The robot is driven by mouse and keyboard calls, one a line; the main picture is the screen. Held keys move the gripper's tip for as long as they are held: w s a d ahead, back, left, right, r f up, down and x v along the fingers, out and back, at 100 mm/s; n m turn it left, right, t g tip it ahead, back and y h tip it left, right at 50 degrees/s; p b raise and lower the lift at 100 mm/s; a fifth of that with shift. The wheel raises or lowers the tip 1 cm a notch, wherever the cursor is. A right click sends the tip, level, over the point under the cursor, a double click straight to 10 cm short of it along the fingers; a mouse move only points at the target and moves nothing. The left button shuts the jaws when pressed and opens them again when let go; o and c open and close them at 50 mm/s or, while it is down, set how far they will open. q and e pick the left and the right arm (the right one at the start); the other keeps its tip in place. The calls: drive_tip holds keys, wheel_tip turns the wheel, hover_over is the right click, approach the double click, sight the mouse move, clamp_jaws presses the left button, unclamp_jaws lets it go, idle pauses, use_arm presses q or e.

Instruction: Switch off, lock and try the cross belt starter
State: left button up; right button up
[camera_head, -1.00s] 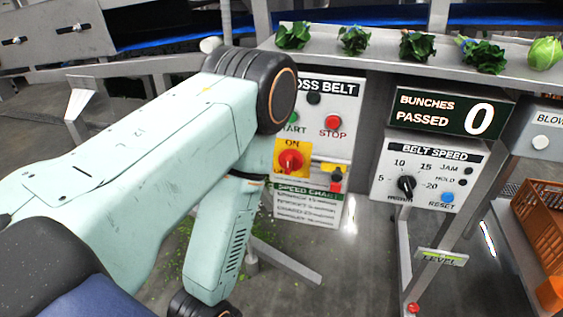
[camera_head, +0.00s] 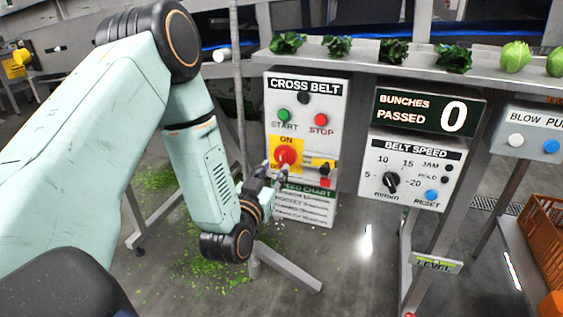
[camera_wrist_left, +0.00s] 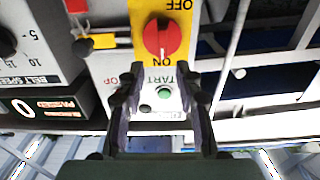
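The cross belt starter box (camera_head: 332,112) stands mid-view in the head view, with a green START button (camera_head: 285,115) and a red STOP button (camera_head: 321,120). Its red rotary switch knob (camera_head: 286,155) sits on a yellow plate, ON above it. The knob also shows in the left wrist view (camera_wrist_left: 162,38), its ridge along the ON–OFF line. A black and yellow lock-like piece (camera_head: 320,166) is right of the knob, with a red piece below it. My left gripper (camera_head: 268,180) is open and empty, just below-left of the knob; it also shows in the left wrist view (camera_wrist_left: 161,74). My right gripper is out of view.
The speed chart (camera_head: 306,205) is below the switch. The belt speed box (camera_head: 415,168) and bunches counter (camera_head: 428,112) stand to the right. A shelf (camera_head: 370,68) with several greens runs above. A grey post (camera_head: 240,90) rises left of the starter. An orange crate (camera_head: 545,235) is at far right.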

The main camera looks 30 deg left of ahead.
sight(281, 158)
use_arm(q)
drive_tip(key=b+x, duration=0.1)
drive_tip(key=x, duration=0.5)
drive_tip(key=shift+s+a+f, duration=0.1)
drive_tip(key=shift+a+f, duration=0.05)
drive_tip(key=shift+a, duration=0.25)
drive_tip(key=shift+d, duration=0.2)
drive_tip(key=shift+c, duration=0.8)
clamp_jaws()
